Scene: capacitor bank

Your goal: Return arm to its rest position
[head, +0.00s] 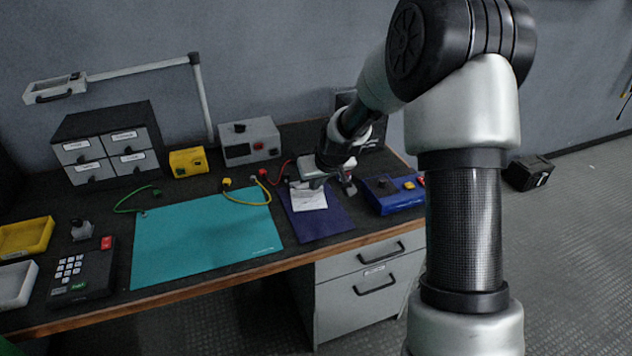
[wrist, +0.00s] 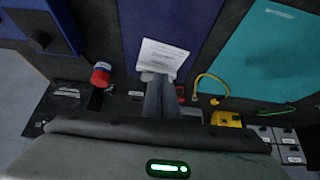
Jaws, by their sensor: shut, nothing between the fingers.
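My arm (head: 465,215) rises large on the right of the head view and reaches down over the workbench. My gripper (head: 316,184) is above the dark blue mat, near a white printed sheet (head: 309,201). In the wrist view, the fingers of my gripper (wrist: 158,80) are together and empty, overlapping the lower edge of the sheet (wrist: 163,54). I cannot tell whether they touch it. The dark blue mat (head: 325,222) lies under the sheet.
A teal mat (head: 205,240) lies left of the blue mat. A blue box (head: 392,196) stands to the right. Behind are a grey box (head: 249,142), a yellow box (head: 188,162) and a drawer unit (head: 108,145). A lamp arm (head: 140,68) overhangs the left. A keypad (head: 82,275) sits front left.

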